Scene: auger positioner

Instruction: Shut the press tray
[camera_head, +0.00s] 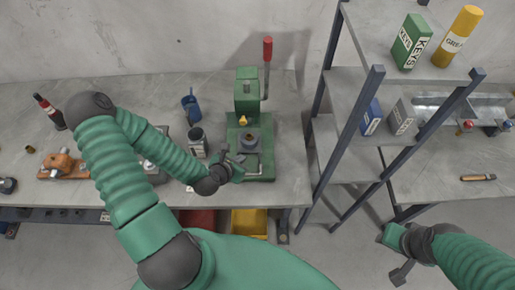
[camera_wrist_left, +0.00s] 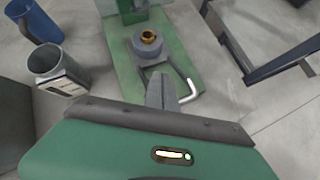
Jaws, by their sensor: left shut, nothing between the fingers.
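The green press (camera_head: 246,92) with a red-tipped lever stands on the left bench. Its tray (camera_head: 253,160) is low at the front of the press base, with a grey round holder (camera_head: 250,140) on it. In the left wrist view the holder (camera_wrist_left: 149,45) carries a brass-coloured ring and sits in front of the press column. A bent metal handle (camera_wrist_left: 190,88) shows at the tray's front. My left gripper (camera_head: 234,162) is shut and empty beside the tray; its fingertips (camera_wrist_left: 163,78) appear close to the handle, contact unclear. My right gripper (camera_head: 402,266) hangs low at right, its jaws unclear.
A grey cup (camera_wrist_left: 57,70) and a blue mug (camera_head: 190,106) stand left of the press. A shelf rack (camera_head: 345,100) with boxes rises right of the press. Red and yellow bins (camera_head: 249,222) are below the bench edge.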

